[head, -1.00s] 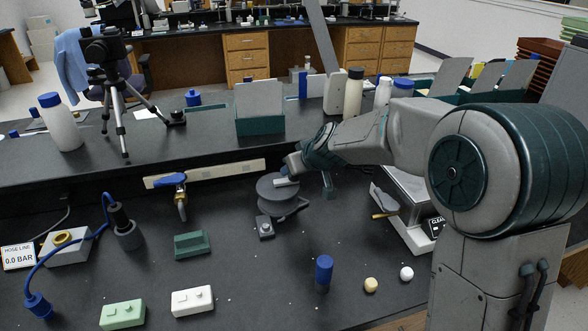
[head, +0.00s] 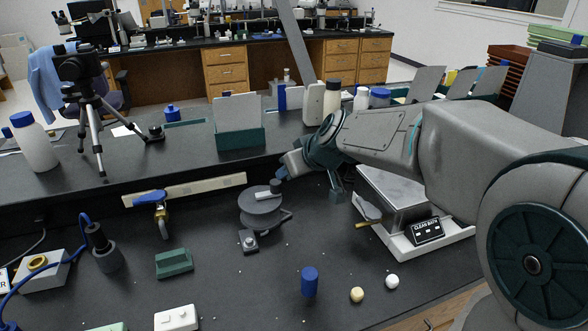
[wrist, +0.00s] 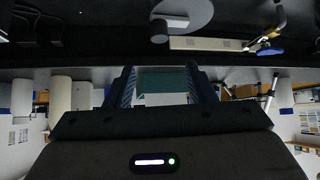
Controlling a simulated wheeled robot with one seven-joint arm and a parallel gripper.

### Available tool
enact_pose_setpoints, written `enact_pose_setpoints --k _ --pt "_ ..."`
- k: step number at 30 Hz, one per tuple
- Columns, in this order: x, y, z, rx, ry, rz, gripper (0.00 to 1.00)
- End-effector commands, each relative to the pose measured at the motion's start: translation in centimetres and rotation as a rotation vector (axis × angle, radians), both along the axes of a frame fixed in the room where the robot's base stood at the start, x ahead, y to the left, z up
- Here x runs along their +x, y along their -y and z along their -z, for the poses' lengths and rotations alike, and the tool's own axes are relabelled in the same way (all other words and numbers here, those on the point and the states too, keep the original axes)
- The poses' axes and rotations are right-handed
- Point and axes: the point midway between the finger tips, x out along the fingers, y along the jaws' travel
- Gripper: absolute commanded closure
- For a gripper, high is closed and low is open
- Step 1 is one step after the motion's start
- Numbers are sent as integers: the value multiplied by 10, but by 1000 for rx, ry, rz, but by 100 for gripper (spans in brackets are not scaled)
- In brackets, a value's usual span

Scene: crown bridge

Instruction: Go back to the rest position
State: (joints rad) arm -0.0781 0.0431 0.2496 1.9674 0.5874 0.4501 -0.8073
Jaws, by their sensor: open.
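My gripper (head: 285,170) is at the end of my arm in the head view, just behind and right of a grey round turntable-like device (head: 260,207). In the wrist view its two fingers (wrist: 163,82) stand apart. No object is seen held between them; a teal box (wrist: 165,82) shows in the background beyond. The grey device also shows at the top of the wrist view (wrist: 185,14), apart from the fingers.
A blue-handled valve (head: 158,208), green block (head: 174,263), blue-capped cylinder (head: 309,282) and two small balls lie on the bench. A teal file box (head: 239,138) and a tripod (head: 92,120) stand on the raised shelf.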

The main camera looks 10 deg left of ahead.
Motion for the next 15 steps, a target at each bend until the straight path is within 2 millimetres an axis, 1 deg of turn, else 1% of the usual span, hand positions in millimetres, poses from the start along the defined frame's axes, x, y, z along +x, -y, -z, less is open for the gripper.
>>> enact_pose_setpoints --k 3,5,8,11,12,14,15 --pt "-1 1 -1 -1 -2 2 50" --pt "-5 6 -5 -6 -12 11 50" --pt "-23 27 -17 -25 -55 52 50" --pt "-57 61 -31 -54 -135 134 50" --pt "-73 77 -35 -68 -173 176 50" --pt "-98 101 -41 -88 -230 245 50" --pt "-116 117 -44 -101 -269 293 50"
